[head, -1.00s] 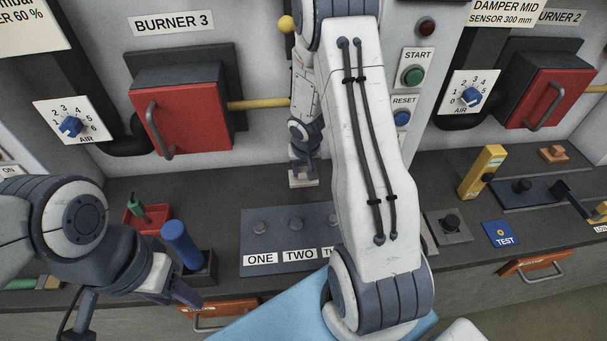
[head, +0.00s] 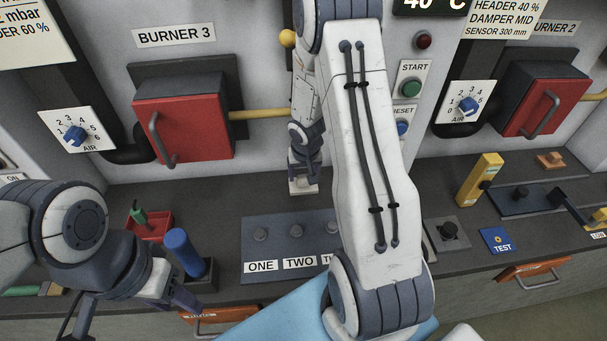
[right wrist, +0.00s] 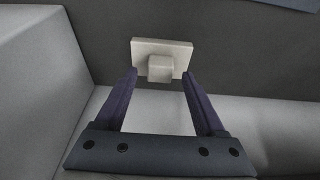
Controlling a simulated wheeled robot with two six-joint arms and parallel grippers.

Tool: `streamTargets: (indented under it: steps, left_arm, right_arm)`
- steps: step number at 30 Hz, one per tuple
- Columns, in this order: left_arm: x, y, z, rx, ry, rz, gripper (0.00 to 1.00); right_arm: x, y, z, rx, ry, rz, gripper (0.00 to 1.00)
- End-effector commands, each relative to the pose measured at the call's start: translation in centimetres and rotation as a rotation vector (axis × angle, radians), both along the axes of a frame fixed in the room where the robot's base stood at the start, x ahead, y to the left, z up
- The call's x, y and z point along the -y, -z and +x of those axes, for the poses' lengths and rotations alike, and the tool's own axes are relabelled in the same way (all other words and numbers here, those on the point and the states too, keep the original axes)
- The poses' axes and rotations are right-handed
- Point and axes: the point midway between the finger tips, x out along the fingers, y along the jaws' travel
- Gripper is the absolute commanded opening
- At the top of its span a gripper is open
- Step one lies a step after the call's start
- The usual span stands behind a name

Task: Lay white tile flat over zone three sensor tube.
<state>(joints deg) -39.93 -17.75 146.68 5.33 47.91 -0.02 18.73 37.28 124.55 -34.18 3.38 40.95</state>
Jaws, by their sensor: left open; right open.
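A white tile (head: 303,188) with a small block-like grip on top lies at the back of the dark counter, near the wall. In the right wrist view the tile (right wrist: 162,50) sits just beyond my fingertips. My right gripper (right wrist: 160,73) is open, its fingers on either side of the grip block; I cannot tell if they touch it. A dark panel (head: 258,253) carries stubby tubes labelled ONE (head: 261,234) and TWO (head: 296,231). My right arm hides most of the third position. My left gripper (head: 182,297) is open and empty near the counter's front left.
A blue cylinder (head: 183,253) in a dark holder and a red tray (head: 150,227) with a green-handled item stand beside my left gripper. The wall with burner 3's red door (head: 183,122) rises behind.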

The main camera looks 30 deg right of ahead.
Motion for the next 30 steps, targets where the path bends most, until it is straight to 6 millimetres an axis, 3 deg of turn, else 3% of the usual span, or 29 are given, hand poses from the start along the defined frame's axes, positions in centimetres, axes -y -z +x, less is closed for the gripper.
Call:
streamTargets:
  steps: [1,9,15,22,26,30]
  left_arm:
    - [0.0,-1.5,0.0,0.0,0.0,0.0,0.5]
    - [0.0,-4.7,0.0,0.0,-0.002,0.0,0.5]
    - [0.0,-5.5,0.0,0.0,-0.003,0.0,0.5]
    - [0.0,-5.5,0.0,0.0,-0.003,0.0,0.5]
    - [0.0,-5.5,0.0,0.0,-0.003,0.0,0.5]
    - [0.0,-5.5,0.0,0.0,-0.003,0.0,0.5]
  right_arm:
    - [-0.1,-2.0,-0.2,0.002,0.001,-0.001,0.72]
    - [-0.8,-7.4,-1.6,0.002,0.0,-0.001,0.72]
    - [-1.1,-9.2,-2.2,0.0,0.0,0.0,0.72]
    - [-1.5,-9.7,-2.3,-0.001,-0.011,-0.002,0.72]
    - [-4.6,-11.5,-2.4,-0.013,-0.093,-0.011,0.72]
    - [-11.4,-15.1,-4.1,-0.048,-0.279,-0.02,0.72]
